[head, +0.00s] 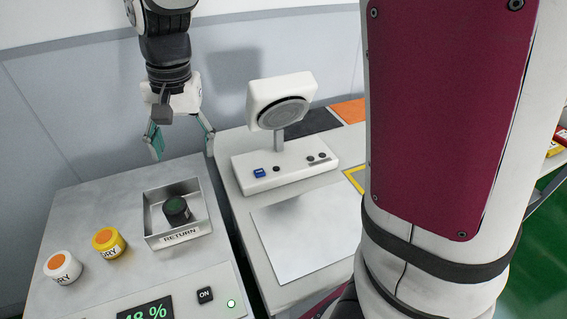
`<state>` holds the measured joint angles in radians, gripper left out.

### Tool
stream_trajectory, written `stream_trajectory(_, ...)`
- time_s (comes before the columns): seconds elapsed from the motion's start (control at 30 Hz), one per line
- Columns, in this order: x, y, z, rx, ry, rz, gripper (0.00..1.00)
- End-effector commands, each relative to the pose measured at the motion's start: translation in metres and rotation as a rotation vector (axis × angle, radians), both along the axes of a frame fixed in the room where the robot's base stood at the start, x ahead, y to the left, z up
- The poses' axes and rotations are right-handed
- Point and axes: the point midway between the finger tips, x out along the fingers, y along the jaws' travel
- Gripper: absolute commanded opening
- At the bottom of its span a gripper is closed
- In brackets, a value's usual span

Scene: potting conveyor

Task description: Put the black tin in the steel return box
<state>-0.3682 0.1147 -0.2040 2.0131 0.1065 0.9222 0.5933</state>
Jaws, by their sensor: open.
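The black tin (177,211) has a dark green top and stands upright inside the steel return box (152,224). The box is an open, shallow metal tray with a "RETURN" label on its front. My gripper (182,150) is open and empty. It hangs above and behind the box, with its fingers apart and clear of the tin.
A yellow tin (108,243) and a white tin (62,267), both with orange tops, stand left of the box. A panel (205,297) with a display and ON button is in front. A white device (281,105) stands to the right, behind a bare plate (305,232).

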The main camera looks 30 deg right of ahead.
Motion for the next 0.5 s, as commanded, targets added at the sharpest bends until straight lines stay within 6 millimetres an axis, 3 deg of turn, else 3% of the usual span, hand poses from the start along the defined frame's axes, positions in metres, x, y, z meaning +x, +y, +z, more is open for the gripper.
stream_trajectory(0.03, -0.016, -0.011, 0.015, 0.009, -0.028, 0.029, 0.69)
stream_trajectory(0.2, -0.068, -0.04, 0.046, 0.002, -0.111, 0.147, 0.69)
stream_trajectory(0.5, -0.162, -0.077, 0.066, -0.093, -0.252, 0.346, 0.69)
